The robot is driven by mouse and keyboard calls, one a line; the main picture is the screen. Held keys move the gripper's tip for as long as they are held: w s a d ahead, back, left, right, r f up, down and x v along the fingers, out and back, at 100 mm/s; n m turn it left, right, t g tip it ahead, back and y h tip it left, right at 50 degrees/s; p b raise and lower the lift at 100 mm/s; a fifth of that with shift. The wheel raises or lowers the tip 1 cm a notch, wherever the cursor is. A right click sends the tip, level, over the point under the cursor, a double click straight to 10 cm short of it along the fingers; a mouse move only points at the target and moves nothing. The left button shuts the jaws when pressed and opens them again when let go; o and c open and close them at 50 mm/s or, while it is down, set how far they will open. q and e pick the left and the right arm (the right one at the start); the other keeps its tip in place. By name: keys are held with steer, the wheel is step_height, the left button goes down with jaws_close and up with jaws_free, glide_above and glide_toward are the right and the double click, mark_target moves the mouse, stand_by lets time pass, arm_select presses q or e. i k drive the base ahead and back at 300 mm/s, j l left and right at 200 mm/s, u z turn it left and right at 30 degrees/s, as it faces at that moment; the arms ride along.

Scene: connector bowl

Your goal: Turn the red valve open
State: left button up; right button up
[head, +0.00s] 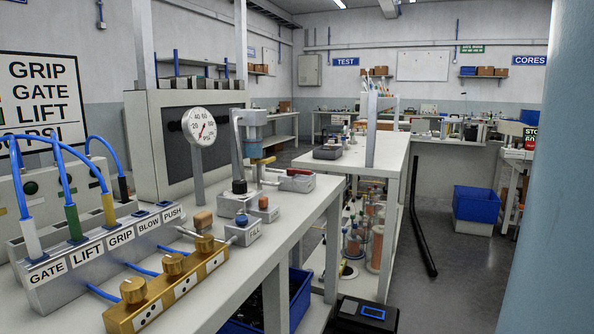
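No part that is clearly a red valve stands out. A small red part (297,172) lies on a grey block at the far end of the left bench (262,215). It is too small to tell whether it is the valve or how it is turned. Nearer, a brass manifold (165,290) with round brass knobs (134,290) sits at the bench's front edge. A white dial gauge (199,126) stands on a post behind. Neither of my grippers is in view.
A grey box labelled GATE, LIFT, GRIP, BLOW and PUSH (105,262) carries blue hoses. A press-like fixture (252,145) stands on the same bench. A white shelved table (373,165) is to its right. A black bar (421,228) and a blue bin (478,204) flank open floor.

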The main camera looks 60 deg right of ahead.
mark_target(290, 171)
steer(key=z, duration=1.9)
steer(key=i+l+u, duration=0.1)
steer(key=i, duration=0.05)
